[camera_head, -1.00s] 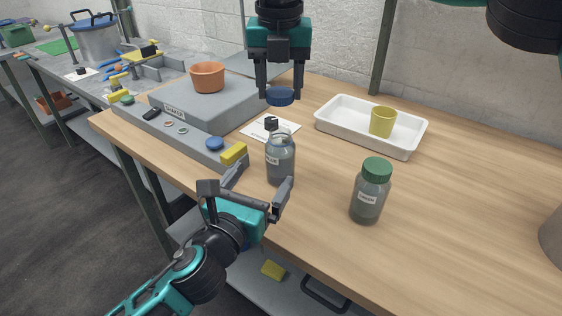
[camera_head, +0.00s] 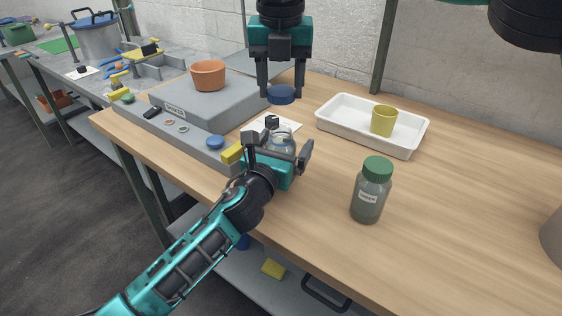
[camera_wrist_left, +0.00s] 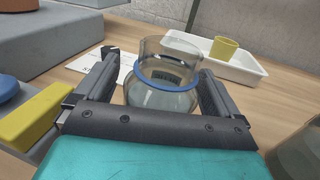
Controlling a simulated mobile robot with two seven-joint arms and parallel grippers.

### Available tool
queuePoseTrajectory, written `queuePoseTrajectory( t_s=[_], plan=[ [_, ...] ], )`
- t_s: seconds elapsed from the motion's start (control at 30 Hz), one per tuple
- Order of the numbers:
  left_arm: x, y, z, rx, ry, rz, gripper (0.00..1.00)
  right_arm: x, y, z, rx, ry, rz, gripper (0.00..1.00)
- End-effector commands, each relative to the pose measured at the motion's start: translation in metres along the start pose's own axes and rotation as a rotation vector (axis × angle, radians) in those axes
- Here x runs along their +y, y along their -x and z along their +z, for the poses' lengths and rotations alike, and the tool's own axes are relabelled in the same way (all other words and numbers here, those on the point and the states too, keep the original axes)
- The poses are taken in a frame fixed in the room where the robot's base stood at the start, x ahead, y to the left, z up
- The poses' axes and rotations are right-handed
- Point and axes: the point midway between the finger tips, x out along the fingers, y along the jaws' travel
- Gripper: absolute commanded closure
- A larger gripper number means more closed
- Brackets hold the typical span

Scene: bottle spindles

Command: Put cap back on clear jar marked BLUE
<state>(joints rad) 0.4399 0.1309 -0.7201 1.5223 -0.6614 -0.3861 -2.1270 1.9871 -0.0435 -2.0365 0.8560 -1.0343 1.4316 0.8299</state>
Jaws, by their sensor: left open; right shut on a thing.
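A clear, uncapped jar (camera_head: 283,139) stands on the wooden table, with a blue ring round its neck in the left wrist view (camera_wrist_left: 166,80). Its label is hidden by my left gripper. My left gripper (camera_head: 279,148) is open, one finger on each side of the jar; I cannot tell whether they touch it. The fingers also show in the left wrist view (camera_wrist_left: 157,75). My right gripper (camera_head: 281,86) points down, shut on a dark blue cap (camera_head: 281,96), held above the jar and apart from it.
A green-capped jar (camera_head: 371,190) stands to the right. A white tray (camera_head: 410,148) with a yellow cup (camera_head: 383,121) is behind. On the left are a grey stand (camera_head: 200,108), an orange pot (camera_head: 208,74), another blue cap (camera_head: 215,142) and a yellow block (camera_head: 232,153).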

Motion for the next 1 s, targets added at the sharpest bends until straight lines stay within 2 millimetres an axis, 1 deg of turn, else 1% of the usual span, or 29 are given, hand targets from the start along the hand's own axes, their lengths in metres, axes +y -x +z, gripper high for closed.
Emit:
queuePoseTrajectory(
  t_s=[0.3,1.0],
  plan=[
    [0.0,-0.0012,0.0001,0.0,0.0,0.0,0.05,0.0001,0.0001,0.0,0.0,0.0,0.0,0.75],
    [-0.0001,-0.0009,-0.0002,0.0,0.0,0.0,0.72,0.0001,0.0,0.0,0.0,0.0,0.0,0.75]
  ],
)
